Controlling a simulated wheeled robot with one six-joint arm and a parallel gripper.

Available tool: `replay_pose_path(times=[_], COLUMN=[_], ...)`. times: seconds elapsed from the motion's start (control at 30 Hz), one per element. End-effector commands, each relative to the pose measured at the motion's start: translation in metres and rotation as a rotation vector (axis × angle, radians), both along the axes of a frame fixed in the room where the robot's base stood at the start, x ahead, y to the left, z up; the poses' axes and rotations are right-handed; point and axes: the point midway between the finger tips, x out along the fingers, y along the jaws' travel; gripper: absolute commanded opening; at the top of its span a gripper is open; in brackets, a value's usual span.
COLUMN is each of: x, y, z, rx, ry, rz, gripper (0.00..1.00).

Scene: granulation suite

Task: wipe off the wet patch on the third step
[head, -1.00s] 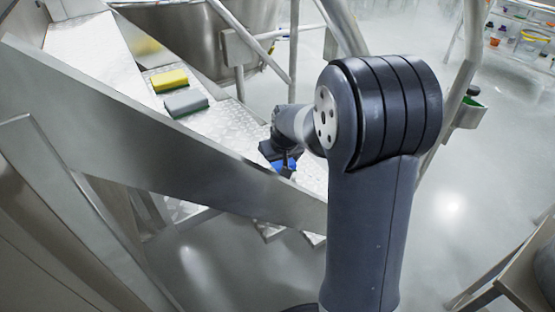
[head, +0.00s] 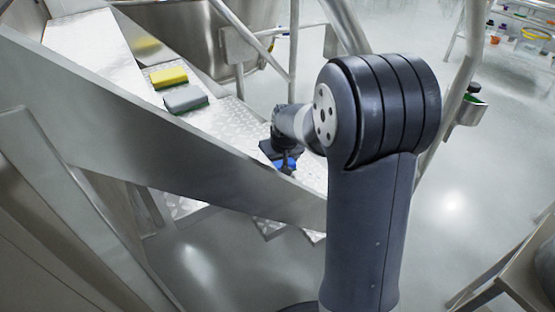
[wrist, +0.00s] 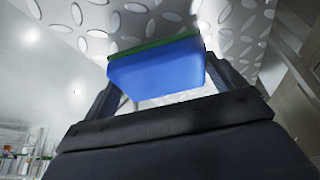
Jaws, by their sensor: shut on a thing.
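My gripper (head: 281,156) is low over the metal stairs, partly hidden behind my arm in the head view. It is shut on a blue sponge (wrist: 155,72) with a green scouring side. In the wrist view the sponge sits between both fingers, with its green side towards the patterned tread (wrist: 130,20). I cannot tell whether it touches the tread. The stairs (head: 222,122) have bright raised-pattern treads. I cannot make out a wet patch in either view.
A yellow sponge (head: 169,77) and a grey sponge (head: 184,99) lie on a tread further up. A broad metal side plate (head: 150,130) borders the stairs, and handrails (head: 294,60) rise behind. A green-rimmed container (head: 470,110) hangs at right. Open floor lies right of my arm.

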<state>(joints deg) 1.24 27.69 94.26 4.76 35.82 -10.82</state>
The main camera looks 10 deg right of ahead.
Motion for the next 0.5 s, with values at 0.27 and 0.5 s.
replay_pose_path(times=[0.27,0.5], x=[-0.0001,-0.0002], y=[0.0001,0.0001], z=[-0.0066,-0.0116], rx=[0.0,0.0], ry=[0.001,0.001], rz=[0.0,0.0], gripper=[0.65,0.65])
